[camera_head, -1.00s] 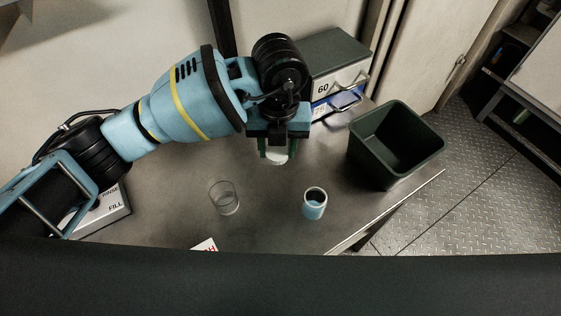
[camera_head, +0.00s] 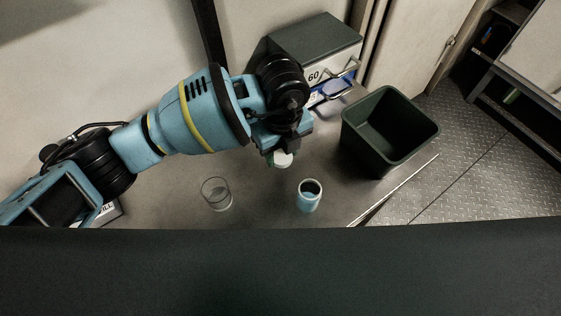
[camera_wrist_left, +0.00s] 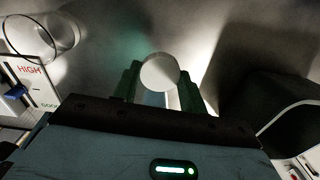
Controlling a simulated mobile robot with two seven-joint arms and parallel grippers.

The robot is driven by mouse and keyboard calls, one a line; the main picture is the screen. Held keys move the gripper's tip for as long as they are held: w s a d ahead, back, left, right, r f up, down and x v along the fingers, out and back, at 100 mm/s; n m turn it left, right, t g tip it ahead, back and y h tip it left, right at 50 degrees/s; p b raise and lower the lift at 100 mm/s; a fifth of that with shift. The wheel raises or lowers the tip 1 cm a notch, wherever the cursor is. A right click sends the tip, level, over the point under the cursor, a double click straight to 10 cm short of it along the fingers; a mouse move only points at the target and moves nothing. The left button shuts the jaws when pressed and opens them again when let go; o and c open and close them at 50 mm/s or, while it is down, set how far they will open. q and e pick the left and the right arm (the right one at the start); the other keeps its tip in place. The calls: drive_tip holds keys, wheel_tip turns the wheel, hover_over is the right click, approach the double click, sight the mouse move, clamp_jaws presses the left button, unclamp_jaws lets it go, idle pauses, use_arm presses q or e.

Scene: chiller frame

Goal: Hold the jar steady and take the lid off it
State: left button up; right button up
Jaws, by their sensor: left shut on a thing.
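My left gripper (camera_head: 281,155) hangs over the metal worktop (camera_head: 255,205), with its green fingers shut on a white round-topped thing. In the left wrist view the white disc (camera_wrist_left: 160,72) sits between the fingertips, with a pale strip below it between the fingers. It looks like a lid; whether a jar is under it I cannot tell. A small light-blue open vessel (camera_head: 309,200) with a dark inside stands upright on the worktop, apart from the gripper, nearer the front and right. My right gripper is not in view.
An empty clear glass (camera_head: 216,194) stands left of the blue vessel. A dark green open bin (camera_head: 372,150) stands at the right edge of the worktop. A grey box marked 60 (camera_head: 318,50) is behind the gripper. A card reading HIGH (camera_wrist_left: 30,80) shows in the wrist view.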

sight(281, 172)
use_arm(q)
drive_tip(key=shift+f, duration=2.85)
drive_tip(key=shift+f, duration=0.15)
drive_tip(key=o, duration=1.1)
wheel_tip(281, 172, up, 12)
drive_tip(key=shift+r+p, duration=0.2)
drive_tip(key=shift+p, duration=0.15)
drive_tip(key=shift+s+f, duration=0.1)
